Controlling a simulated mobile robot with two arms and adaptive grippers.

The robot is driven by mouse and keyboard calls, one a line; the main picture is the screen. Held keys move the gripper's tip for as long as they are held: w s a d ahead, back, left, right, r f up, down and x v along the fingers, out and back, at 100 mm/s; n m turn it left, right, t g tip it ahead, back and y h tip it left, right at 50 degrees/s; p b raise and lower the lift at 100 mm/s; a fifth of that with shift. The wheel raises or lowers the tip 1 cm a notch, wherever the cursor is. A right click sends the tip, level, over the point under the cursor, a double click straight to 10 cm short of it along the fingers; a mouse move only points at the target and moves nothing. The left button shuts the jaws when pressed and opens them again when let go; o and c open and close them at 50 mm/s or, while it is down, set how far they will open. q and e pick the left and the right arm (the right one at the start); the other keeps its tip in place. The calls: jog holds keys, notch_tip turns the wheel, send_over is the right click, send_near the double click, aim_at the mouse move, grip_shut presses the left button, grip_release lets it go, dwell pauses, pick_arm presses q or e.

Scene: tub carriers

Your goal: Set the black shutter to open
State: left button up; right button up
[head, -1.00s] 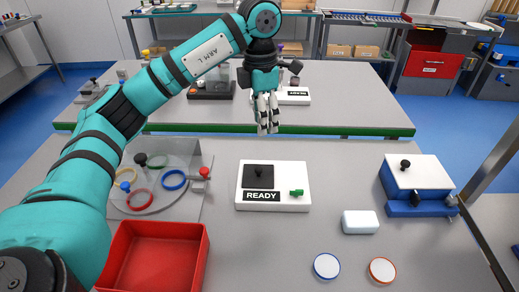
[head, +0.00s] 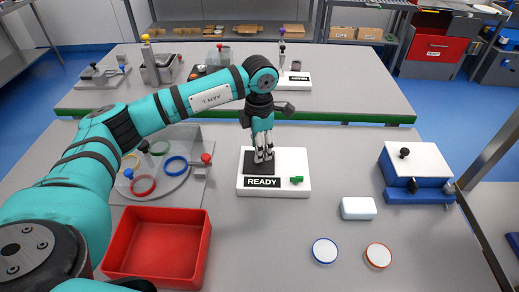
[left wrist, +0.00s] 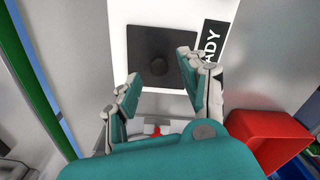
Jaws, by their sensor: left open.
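The black shutter (head: 247,163) is a flat dark square plate on a white panel (head: 290,164) with a READY label (head: 262,182). In the left wrist view the shutter (left wrist: 142,74) has a round black knob (left wrist: 157,62) at its middle. My left gripper (head: 263,158) points down over the shutter and hides the knob in the head view. In the left wrist view its open, empty fingers (left wrist: 158,88) stand apart on either side below the knob. I cannot tell whether they touch the plate. My right gripper is not in view.
A green knob (head: 296,180) sits on the panel to the right of the shutter. A red tub (head: 207,250) stands front left, and a clear plate with coloured rings (head: 196,190) is behind it. A white block (head: 358,208), two round discs and a blue-white box (head: 418,164) are to the right.

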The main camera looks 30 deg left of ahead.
pick_arm(q)
jog(key=shift+f, duration=1.25)
grip_shut()
jog(key=shift+w+d, duration=0.1)
